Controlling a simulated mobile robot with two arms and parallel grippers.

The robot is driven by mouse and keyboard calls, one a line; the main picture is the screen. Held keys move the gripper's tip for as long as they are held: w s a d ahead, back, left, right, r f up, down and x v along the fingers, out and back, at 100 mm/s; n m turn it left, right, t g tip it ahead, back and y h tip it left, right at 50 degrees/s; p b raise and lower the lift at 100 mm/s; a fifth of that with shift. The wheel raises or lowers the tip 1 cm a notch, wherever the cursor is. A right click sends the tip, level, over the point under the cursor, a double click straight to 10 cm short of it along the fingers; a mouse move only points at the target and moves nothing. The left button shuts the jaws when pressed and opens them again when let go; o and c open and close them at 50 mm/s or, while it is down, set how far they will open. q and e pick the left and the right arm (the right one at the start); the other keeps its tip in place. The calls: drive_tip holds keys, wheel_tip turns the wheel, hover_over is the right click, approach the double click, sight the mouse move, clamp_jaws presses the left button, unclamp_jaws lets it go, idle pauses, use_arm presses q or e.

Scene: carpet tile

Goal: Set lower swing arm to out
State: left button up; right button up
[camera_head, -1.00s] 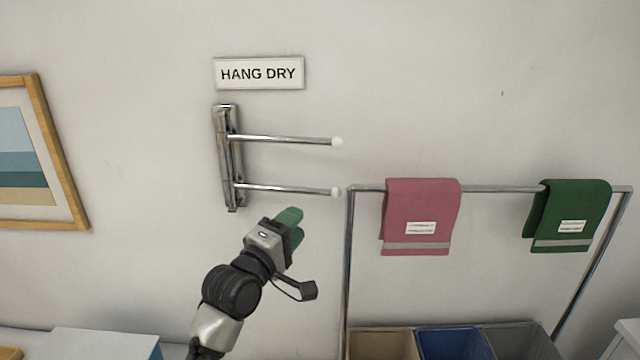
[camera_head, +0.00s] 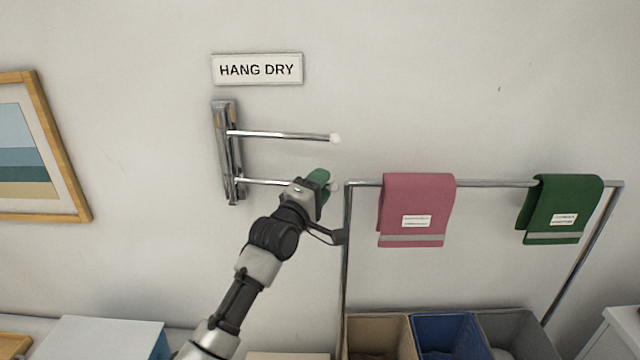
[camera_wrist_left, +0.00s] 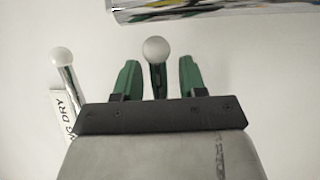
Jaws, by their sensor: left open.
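The lower swing arm (camera_head: 262,182) is a chrome rod with a white ball tip, reaching right from the wall bracket (camera_head: 228,150). The upper swing arm (camera_head: 285,135) runs above it, also to the right. My left gripper (camera_head: 321,183) is at the lower arm's outer end and hides part of it in the head view. In the left wrist view its green fingers (camera_wrist_left: 158,78) are open, and the lower arm's ball tip (camera_wrist_left: 155,50) shows between them, with a gap on each side. The upper arm's ball tip (camera_wrist_left: 62,56) is off to the left there. My right gripper is not in view.
A chrome rail (camera_head: 480,183) just right of my gripper holds a pink towel (camera_head: 416,208) and a green towel (camera_head: 562,208). Bins (camera_head: 445,335) stand below it. A HANG DRY sign (camera_head: 257,69) is above the bracket. A framed picture (camera_head: 83,190) hangs at left.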

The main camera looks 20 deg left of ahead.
use_arm(q)
clamp_jaws()
drive_tip(key=shift+s+f, duration=0.1)
drive_tip(key=shift+s, duration=0.1)
